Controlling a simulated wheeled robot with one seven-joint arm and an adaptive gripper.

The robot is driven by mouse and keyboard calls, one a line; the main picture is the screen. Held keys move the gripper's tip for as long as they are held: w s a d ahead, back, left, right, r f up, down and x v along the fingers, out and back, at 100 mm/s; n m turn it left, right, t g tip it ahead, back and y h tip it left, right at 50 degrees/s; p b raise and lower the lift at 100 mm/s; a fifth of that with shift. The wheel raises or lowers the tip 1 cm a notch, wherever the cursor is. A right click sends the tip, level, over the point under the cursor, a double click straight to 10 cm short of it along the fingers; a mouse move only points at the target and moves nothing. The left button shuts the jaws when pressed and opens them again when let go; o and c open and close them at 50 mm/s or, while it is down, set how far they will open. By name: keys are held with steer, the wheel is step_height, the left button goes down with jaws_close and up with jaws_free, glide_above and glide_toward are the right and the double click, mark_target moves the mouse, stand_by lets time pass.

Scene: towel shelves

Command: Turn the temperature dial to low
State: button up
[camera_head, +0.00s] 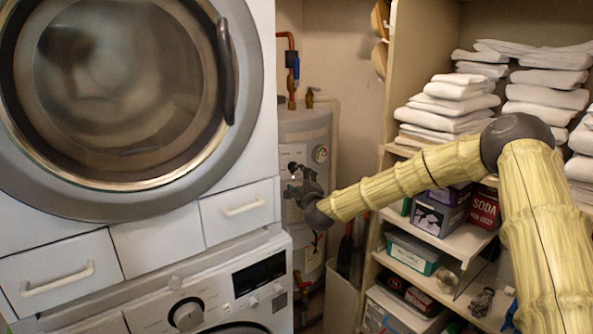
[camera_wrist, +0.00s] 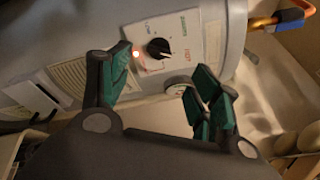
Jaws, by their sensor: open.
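The temperature dial (camera_wrist: 158,48) is a small black knob with a light pointer mark, on a white label panel with green and red lettering. A red light (camera_wrist: 135,54) glows beside it. The panel is on the grey water heater (camera_head: 308,125), which stands between the washer stack and the shelves. My gripper (camera_wrist: 160,68) is open and empty, with green-padded fingers on either side of the dial and apart from it. In the head view my gripper (camera_head: 300,187) is in front of the heater and largely hides the panel.
A round gauge (camera_wrist: 178,88) sits near the right fingers. Copper pipe (camera_head: 290,65) with a blue handle rises from the heater. The washer stack (camera_head: 262,120) is close on the left.

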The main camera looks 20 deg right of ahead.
mark_target(294, 169)
steer(key=w+p, duration=0.1)
steer(key=w, duration=0.5)
steer(key=w+p, duration=0.1)
steer(key=w, duration=0.2)
steer(key=shift+w+d+p, duration=0.3)
steer(key=shift+w, duration=0.05)
steer(key=shift+c, duration=0.5)
steer(key=c, duration=0.9)
